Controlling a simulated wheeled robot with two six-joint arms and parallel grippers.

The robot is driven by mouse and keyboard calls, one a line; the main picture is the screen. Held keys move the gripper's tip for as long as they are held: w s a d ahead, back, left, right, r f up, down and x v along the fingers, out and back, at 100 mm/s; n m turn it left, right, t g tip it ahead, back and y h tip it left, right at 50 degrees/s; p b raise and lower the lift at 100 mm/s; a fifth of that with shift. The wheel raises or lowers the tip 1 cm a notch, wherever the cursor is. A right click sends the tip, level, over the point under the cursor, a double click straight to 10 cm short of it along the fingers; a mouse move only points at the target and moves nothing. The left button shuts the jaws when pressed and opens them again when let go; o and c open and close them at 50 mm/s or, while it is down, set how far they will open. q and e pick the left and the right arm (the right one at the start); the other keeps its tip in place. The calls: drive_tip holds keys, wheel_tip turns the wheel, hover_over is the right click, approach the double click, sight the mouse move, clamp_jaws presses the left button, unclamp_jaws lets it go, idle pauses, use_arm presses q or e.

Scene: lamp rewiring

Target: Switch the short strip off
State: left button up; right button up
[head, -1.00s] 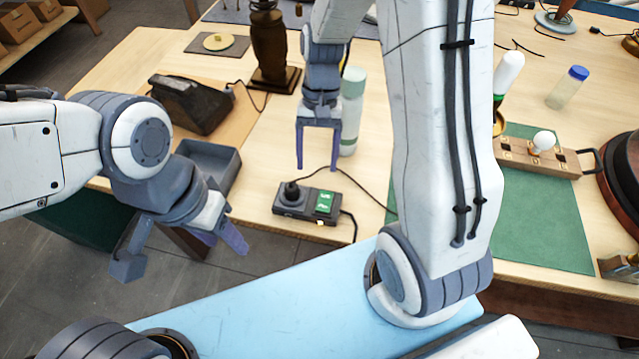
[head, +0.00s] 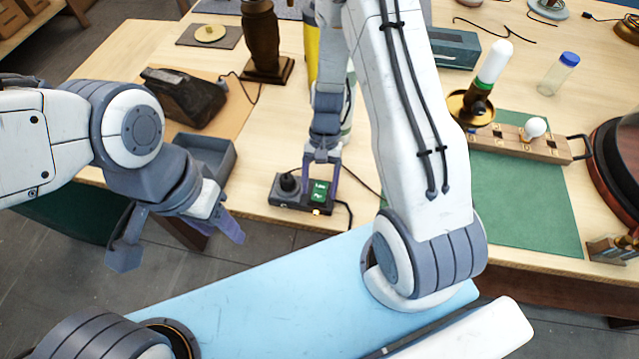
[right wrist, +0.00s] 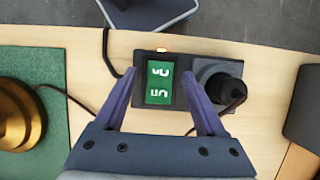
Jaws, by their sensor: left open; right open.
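The short strip (head: 290,205) is a dark power strip lying on the table near its front edge. A black plug (head: 288,184) sits in its left end, and a green panel with white marks (head: 319,191) is at its right end. My right gripper (head: 321,190) is open, its fingers coming down on either side of the green panel. In the right wrist view the strip (right wrist: 180,110) and its green panel (right wrist: 159,82) lie between the open fingertips; I cannot tell whether they touch it. My left gripper (head: 182,248) is open and empty, left of the table's front edge.
A grey bin (head: 207,155) and a dark wedge-shaped block (head: 186,97) stand left of the strip. A brown lamp post (head: 262,40) stands behind. A green mat (head: 520,195) and a wooden bulb holder (head: 550,148) are at right. A cable runs from the strip.

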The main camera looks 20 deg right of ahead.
clamp_jaws()
drive_tip(key=shift+w+d+g+y, duration=0.1)
drive_tip(key=shift+w+g+y, duration=0.15)
drive_tip(key=shift+g, duration=0.25)
drive_tip(key=shift+w+d+g+y, duration=0.1)
drive_tip(key=shift+g+y, duration=0.45)
drive_tip(key=shift+g, duration=0.15)
unclamp_jaws()
